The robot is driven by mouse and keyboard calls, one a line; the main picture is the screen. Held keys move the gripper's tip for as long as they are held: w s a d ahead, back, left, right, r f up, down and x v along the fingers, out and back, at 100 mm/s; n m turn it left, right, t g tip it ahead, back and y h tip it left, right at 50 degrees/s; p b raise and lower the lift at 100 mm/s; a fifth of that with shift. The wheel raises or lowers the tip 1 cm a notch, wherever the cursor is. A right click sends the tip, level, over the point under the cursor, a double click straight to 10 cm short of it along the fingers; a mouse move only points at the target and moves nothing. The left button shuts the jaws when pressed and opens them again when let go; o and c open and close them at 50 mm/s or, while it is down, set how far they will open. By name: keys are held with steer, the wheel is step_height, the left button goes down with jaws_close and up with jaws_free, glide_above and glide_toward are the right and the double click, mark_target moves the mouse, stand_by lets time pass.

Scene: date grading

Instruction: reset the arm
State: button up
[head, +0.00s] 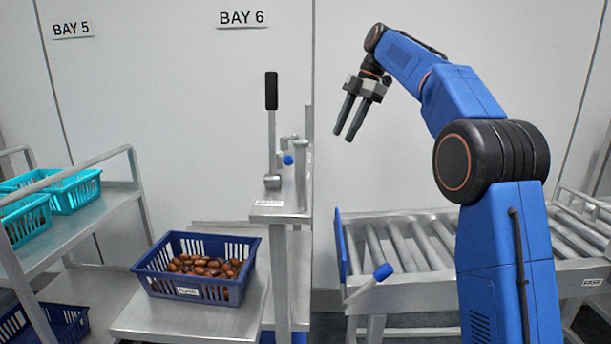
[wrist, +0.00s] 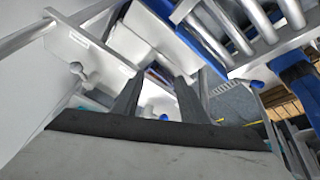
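My arm rises at the right of the head view, its forearm bent over to the left. My gripper (head: 351,121) hangs in the air in front of the pale wall, above the left end of the roller conveyor. Its two dark fingers point down and a little left, with a gap between them. In the wrist view the fingers (wrist: 157,92) also stand apart, and nothing is held between them. My gripper touches nothing.
A blue crate (head: 250,247) of dates sits on a low metal shelf. A stand (head: 295,205) with a black-handled lever (head: 271,90) is left of my gripper. A roller conveyor (head: 400,216) lies below. Teal crates (head: 75,200) stand on a rack at far left.

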steer(key=s+d+f+m+t+h, duration=0.1)
steer(key=s+d+f+m, duration=0.2)
steer(key=s, duration=0.5)
steer(key=s+d+f+m+t, duration=0.1)
steer(key=s+d+f+m, duration=0.1)
steer(key=s+d+m, duration=0.35)
steer(key=s+d+f+m+t+h, duration=0.15)
steer(key=s+m, duration=0.35)
steer(key=s, duration=0.6)
steer(key=s+d+f+m+t+h, duration=0.1)
steer(key=s+d+f+m, duration=0.2)
steer(key=s+f, duration=0.9)
steer(key=s+d+f+m+t+h, duration=0.1)
steer(key=s+d+f+m, duration=0.3)
steer(key=s+f+m, duration=0.3)
steer(key=s+f, duration=0.5)
steer(key=shift+d, duration=0.15)
